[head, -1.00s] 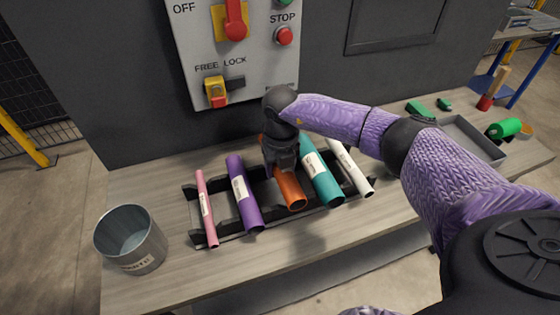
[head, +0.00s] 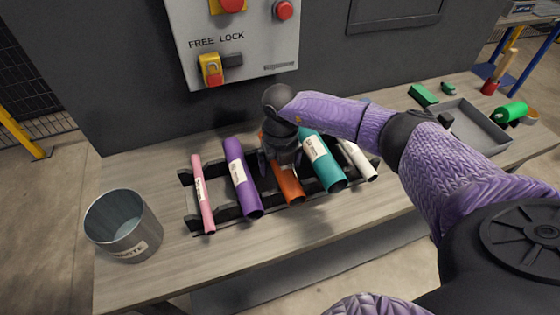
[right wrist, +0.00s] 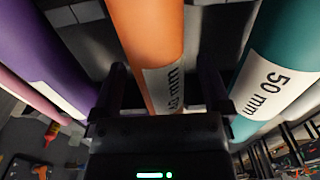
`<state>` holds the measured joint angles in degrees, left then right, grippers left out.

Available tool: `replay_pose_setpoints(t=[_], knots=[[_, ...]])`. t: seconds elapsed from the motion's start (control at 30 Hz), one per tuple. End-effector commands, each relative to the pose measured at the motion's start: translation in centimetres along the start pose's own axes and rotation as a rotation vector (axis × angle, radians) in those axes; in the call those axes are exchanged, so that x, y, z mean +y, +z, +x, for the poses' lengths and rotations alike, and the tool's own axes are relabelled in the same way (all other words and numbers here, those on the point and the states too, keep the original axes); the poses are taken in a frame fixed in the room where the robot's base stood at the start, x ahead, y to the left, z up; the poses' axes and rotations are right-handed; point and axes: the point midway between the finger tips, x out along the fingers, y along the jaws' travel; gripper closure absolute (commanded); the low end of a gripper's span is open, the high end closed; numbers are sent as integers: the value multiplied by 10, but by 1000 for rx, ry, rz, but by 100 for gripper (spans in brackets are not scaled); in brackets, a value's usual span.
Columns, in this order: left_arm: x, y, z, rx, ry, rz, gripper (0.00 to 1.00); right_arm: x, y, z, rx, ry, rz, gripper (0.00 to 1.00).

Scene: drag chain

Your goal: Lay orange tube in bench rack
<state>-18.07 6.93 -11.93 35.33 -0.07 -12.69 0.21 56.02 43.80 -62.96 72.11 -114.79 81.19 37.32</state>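The orange tube (head: 288,183) lies in the black bench rack (head: 222,212), between the purple tube (head: 243,180) and the teal tube (head: 322,162). My right gripper (head: 280,165) is over the orange tube and hides its upper part. In the right wrist view, the open fingers (right wrist: 162,90) stand on either side of the orange tube (right wrist: 150,45), with gaps between them and it. Its white label is partly visible. My left gripper is not in view.
A pink tube (head: 203,195) and a white tube (head: 357,160) fill the rack's outer places. A metal bucket (head: 122,228) stands at the left. A grey tray (head: 488,138), green pieces (head: 423,95) and a green roll (head: 511,112) are at the right. A switch panel (head: 240,45) rises behind.

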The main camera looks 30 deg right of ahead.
Motion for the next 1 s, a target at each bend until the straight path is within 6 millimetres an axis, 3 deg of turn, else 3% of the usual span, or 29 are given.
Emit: replay_pose_setpoints(t=[0.17, 0.43, 0.6, 1.0], knots=[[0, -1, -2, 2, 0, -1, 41, 0, 0, -4, 0, 0, 0, 2], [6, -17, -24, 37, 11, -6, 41, 0, 1, -69, -5, 1, 0, 2], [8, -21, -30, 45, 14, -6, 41, 0, 0, -95, -2, 0, 0, 2], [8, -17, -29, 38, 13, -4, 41, 0, 0, -99, 1, 0, 0, 2]])
